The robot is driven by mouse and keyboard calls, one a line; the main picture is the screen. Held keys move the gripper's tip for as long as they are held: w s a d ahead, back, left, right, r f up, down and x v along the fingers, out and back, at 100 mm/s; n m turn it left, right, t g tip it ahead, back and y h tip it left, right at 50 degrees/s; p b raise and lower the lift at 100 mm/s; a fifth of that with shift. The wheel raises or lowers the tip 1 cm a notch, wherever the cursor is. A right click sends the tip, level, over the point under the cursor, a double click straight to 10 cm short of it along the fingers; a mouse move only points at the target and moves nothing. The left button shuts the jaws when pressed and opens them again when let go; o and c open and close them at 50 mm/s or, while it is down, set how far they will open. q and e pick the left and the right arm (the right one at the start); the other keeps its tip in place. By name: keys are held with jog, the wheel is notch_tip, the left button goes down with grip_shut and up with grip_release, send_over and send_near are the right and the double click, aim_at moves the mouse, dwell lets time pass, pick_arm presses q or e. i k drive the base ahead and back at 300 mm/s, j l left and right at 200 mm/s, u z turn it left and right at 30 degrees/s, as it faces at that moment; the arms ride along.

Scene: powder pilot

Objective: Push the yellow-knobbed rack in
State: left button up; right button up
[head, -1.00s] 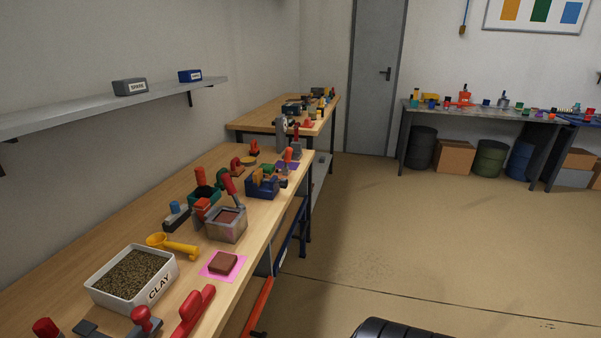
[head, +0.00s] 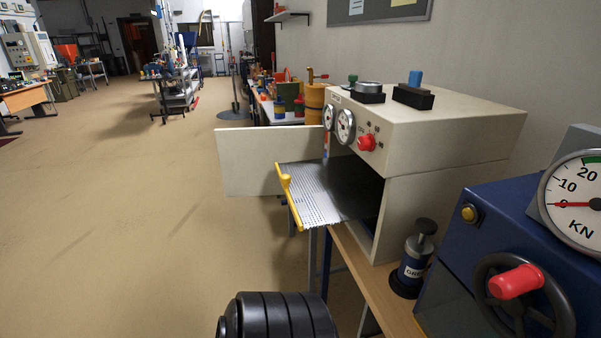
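A perforated metal rack (head: 335,190) sticks out of the open front of a cream oven-like cabinet (head: 440,140) at the right. The cabinet's door (head: 262,160) is swung open to the left, behind the rack. The rack's inner end is hidden inside the cabinet. Neither of my grippers shows in the head view.
A blue press (head: 510,240) with a KN dial and red-handled wheel stands at the near right. A dark grease can (head: 413,258) stands on the wooden bench (head: 370,285). Gauges and a red knob (head: 367,142) are on the cabinet. The floor (head: 130,220) at left is open.

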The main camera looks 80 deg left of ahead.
aim_at(285, 179)
jog(key=u, duration=0.4)
jog(key=k+u, duration=0.1)
jog(key=u, duration=0.75)
jog(key=k+u, duration=0.1)
jog(key=u, duration=0.75)
jog(key=j, duration=0.05)
